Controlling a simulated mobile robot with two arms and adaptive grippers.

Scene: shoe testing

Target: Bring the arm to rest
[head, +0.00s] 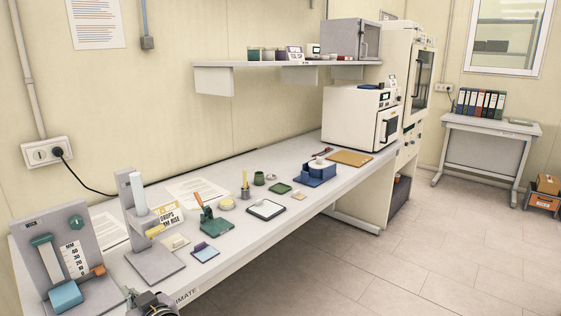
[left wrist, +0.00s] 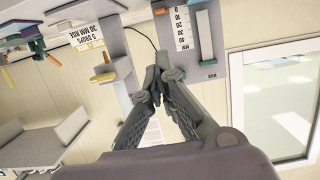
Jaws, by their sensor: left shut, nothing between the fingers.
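My left gripper (head: 150,300) is at the bottom edge of the head view, low at the front of the bench, mostly cut off by the frame. In the left wrist view my left gripper (left wrist: 158,75) has its two fingertips together with nothing between them. The wrist picture is upside down. My right gripper is in neither view.
The long bench (head: 235,235) carries a wick gauge stand (head: 75,255) at the near left and a grey upright stand (head: 150,235) beside it. A blue tray (head: 314,178), a clipboard (head: 266,209) and a white oven (head: 352,117) stand farther along. The floor (head: 420,255) at right is clear.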

